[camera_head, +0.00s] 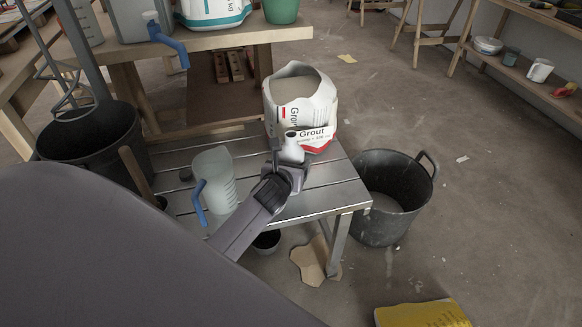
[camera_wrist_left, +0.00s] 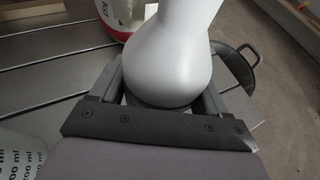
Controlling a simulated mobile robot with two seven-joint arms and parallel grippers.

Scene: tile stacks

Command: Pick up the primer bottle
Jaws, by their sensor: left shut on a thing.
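The primer bottle (camera_head: 292,150) is a small pale bottle in front of the grout bag, above the slatted metal bench (camera_head: 325,188). My left gripper (camera_head: 287,165) reaches in from the lower left and is shut on it. In the left wrist view the bottle (camera_wrist_left: 176,50) fills the space between the two fingers of my left gripper (camera_wrist_left: 165,88), and its rounded body touches or nearly touches both. Its lower end is hidden by the gripper, so I cannot tell whether it rests on the bench. My right gripper is not in view.
An open grout bag (camera_head: 303,95) stands right behind the bottle. A clear jug with a blue handle (camera_head: 216,178) stands left of my arm. A black bucket (camera_head: 392,205) is on the floor at right, another (camera_head: 95,150) at left. The right floor is mostly clear.

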